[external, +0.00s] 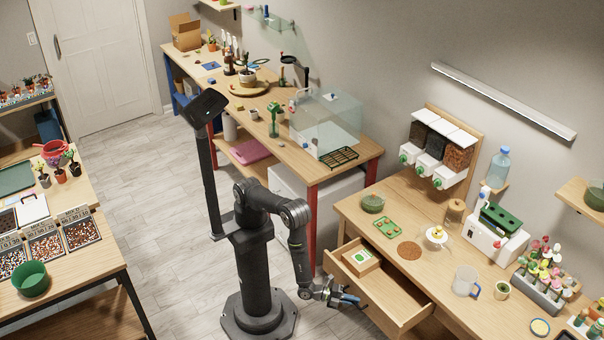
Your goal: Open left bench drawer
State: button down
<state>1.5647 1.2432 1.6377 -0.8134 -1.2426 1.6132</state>
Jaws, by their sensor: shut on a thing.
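The left bench drawer (397,292) is pulled out from the wooden bench (345,208) on the right. Its inside is visible, with a small wooden box (361,260) holding a green and white packet at the left end. My gripper (350,300) is at the outer face of the drawer front, low and near its middle. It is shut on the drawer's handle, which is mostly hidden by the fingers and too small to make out.
On the bench top above the drawer are a green bowl (373,203), a green tray (387,227), a brown round mat (410,251) and a glass mug (465,281). A red table leg (312,225) stands left of the drawer. Open floor lies around my base.

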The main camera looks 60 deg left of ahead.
jog(key=shift+s, duration=2.25)
jog(key=c, duration=1.5)
grip_release()
jog(key=v, duration=1.7)
jog(key=shift+s+a, duration=0.1)
jog(key=shift+s, duration=0.05)
jog(key=x, duration=1.7)
jog(key=shift+w, duration=0.2)
